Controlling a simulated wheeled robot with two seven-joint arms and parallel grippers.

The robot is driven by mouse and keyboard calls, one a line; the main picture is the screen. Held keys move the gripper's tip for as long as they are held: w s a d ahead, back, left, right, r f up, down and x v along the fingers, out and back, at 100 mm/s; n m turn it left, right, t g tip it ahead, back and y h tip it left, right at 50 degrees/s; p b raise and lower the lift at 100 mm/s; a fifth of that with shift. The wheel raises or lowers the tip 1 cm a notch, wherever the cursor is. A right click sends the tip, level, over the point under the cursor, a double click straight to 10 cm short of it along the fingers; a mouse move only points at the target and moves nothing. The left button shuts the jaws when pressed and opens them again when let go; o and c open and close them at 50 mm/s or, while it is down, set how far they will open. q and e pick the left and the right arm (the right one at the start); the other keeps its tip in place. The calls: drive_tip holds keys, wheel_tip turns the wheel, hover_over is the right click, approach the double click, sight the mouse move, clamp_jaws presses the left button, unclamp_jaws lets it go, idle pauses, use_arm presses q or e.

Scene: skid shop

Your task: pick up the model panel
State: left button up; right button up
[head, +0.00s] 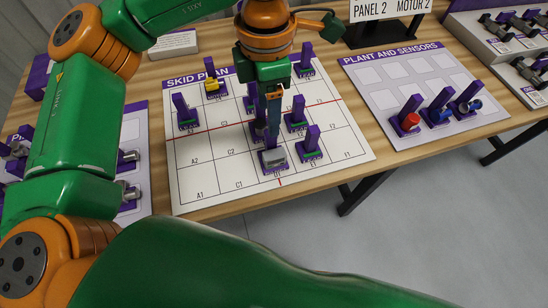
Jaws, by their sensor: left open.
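The skid plan board (190,178) lies on the wooden table, a white gridded sheet with red lines. Several small models with upright purple handles stand on it. A grey block model (273,160) stands near the front, below my left gripper. A yellow model (213,86) stands towards the back left. I cannot tell which model is the panel, as labels are too small to read. My left gripper (273,97) points down over the board at the handle above the grey block. It is open, and its fingers partly hide that handle. My right gripper is not in view.
More models stand close around the gripper, including one at the right (310,150). The plant and sensors sheet (375,75) at the right holds a red model (409,122) and blue ones. A sign (388,8) reads "PANEL 2 MOTOR 2". The board's front left is clear.

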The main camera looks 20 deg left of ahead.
sight(273, 151)
use_arm(q)
drive_tip(key=shift+f, duration=0.7)
drive_tip(key=shift+w+f, duration=0.15)
drive_tip(key=shift+f, duration=0.15)
drive_tip(key=f+p, duration=0.1)
drive_tip(key=f, duration=0.4)
drive_tip(key=shift+w+f+p, duration=0.2)
drive_tip(key=shift+f+p, duration=0.1)
drive_tip(key=shift+p, duration=0.05)
drive_tip(key=shift+f, duration=0.3)
clamp_jaws()
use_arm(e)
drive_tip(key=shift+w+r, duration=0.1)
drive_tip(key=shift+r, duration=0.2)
